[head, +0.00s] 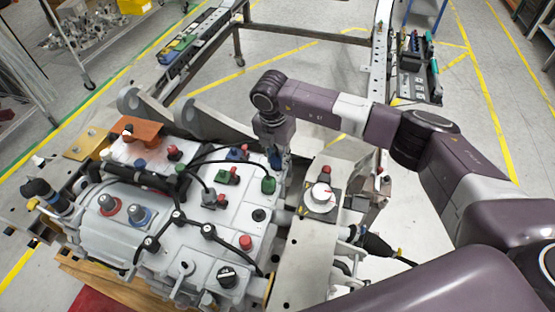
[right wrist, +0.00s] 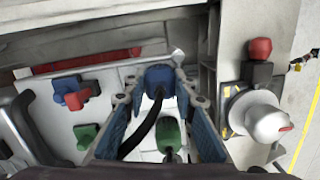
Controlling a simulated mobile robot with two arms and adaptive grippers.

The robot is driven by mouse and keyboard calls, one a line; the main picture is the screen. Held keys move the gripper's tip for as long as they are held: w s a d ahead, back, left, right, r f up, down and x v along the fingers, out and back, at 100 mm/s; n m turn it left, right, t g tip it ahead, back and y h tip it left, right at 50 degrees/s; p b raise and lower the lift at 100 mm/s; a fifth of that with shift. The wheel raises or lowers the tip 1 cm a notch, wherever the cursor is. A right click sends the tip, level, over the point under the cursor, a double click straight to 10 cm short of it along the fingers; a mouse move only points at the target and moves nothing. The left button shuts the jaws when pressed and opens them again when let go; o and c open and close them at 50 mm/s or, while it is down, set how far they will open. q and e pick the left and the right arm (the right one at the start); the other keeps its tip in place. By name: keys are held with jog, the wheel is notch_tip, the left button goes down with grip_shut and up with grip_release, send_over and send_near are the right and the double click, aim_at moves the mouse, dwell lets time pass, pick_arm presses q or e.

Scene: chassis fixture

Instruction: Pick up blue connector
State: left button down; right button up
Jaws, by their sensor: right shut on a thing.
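The blue connector (right wrist: 159,76) shows in the right wrist view between the two blue-padded fingers of my right gripper (right wrist: 160,90). A black cable runs from it toward the camera. In the head view my right gripper (head: 276,152) points down at the back right edge of the grey chassis unit (head: 190,240). There its fingers largely hide the connector. The right gripper is shut on the blue connector. I cannot tell whether the connector is still touching the unit. My left gripper is not in view.
A green connector (head: 268,185) sits close in front of the gripper. Another blue connector (head: 237,154) and a green one (head: 228,176) stand to the left. A white knob (head: 321,196) and a red-topped part (head: 325,171) stand close on the right.

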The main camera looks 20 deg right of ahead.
aim_at(278, 155)
jog(key=shift+r, duration=0.15)
jog(key=shift+r+b, duration=0.3)
jog(key=shift+r, duration=0.25)
notch_tip(278, 155, up, 19)
jog(key=b, duration=0.5)
jog(key=shift+f, duration=0.15)
